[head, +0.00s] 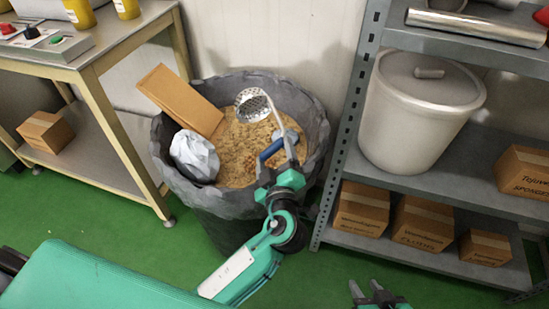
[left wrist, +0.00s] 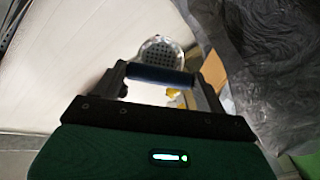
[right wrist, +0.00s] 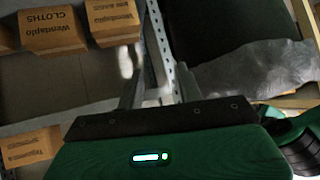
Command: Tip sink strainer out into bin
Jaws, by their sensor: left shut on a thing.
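The bin (head: 208,212) is a grey tub at the centre of the head view, with a crumbly tan fill. The sink strainer (head: 252,104) is a metal perforated bowl on a thin arm with a blue grip, held above the fill. My left gripper (head: 272,160) is shut on the blue grip over the bin's right part. In the left wrist view the grip (left wrist: 160,75) lies across the fingers, with the perforated bowl (left wrist: 163,54) beyond. The bowl looks tilted; I cannot tell what it holds. My right gripper (head: 375,296) is open and empty, low, by the shelf.
A cardboard piece (head: 181,100) and crumpled white paper (head: 194,156) lie in the bin. A metal shelf (head: 400,178) with a lidded white pot (head: 415,120) and several boxes stands right. A workbench (head: 95,55) stands left. Green floor (head: 110,215) is clear in front.

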